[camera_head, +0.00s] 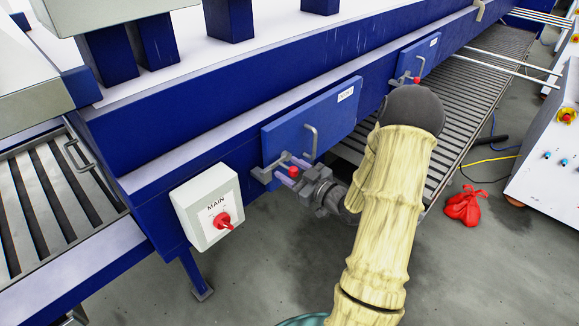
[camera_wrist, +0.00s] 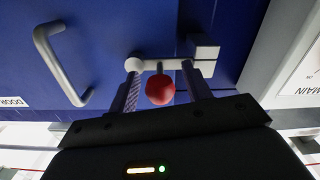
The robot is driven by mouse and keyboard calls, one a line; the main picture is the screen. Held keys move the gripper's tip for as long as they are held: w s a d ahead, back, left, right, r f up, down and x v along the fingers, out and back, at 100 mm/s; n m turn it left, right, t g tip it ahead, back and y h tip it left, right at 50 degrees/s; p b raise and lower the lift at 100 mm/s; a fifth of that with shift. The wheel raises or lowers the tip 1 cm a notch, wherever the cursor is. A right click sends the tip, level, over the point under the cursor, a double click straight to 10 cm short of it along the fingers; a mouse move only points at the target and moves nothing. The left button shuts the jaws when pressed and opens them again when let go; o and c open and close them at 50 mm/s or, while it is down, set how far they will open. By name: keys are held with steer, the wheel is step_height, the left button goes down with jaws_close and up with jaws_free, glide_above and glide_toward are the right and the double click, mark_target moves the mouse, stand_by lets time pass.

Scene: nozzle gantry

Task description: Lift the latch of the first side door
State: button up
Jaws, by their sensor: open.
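The first side door (camera_head: 313,122) is a blue panel on the blue machine's side, with a grey handle and a white label; it looks closed. Its latch (camera_head: 275,167) is a light grey bar with a red ball knob (camera_head: 293,171) at the door's lower left. My gripper (camera_head: 287,174) is at this latch. In the wrist view the gripper (camera_wrist: 160,88) is open, with one finger on each side of the red knob (camera_wrist: 160,90). The grey latch bar (camera_wrist: 170,65) lies across just beyond the fingertips; I cannot tell whether they touch it. The door handle (camera_wrist: 62,65) is left in the wrist view.
A white MAIN switch box (camera_head: 207,207) with a red knob sits left of the latch. A second blue side door (camera_head: 418,57) with its own red-knobbed latch is further right. A slatted conveyor (camera_head: 465,105) runs behind my arm. A red bag (camera_head: 466,206) lies on the floor.

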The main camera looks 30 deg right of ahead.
steer(key=shift+w+a, duration=0.15)
steer(key=shift+w, duration=0.2)
jaws_close()
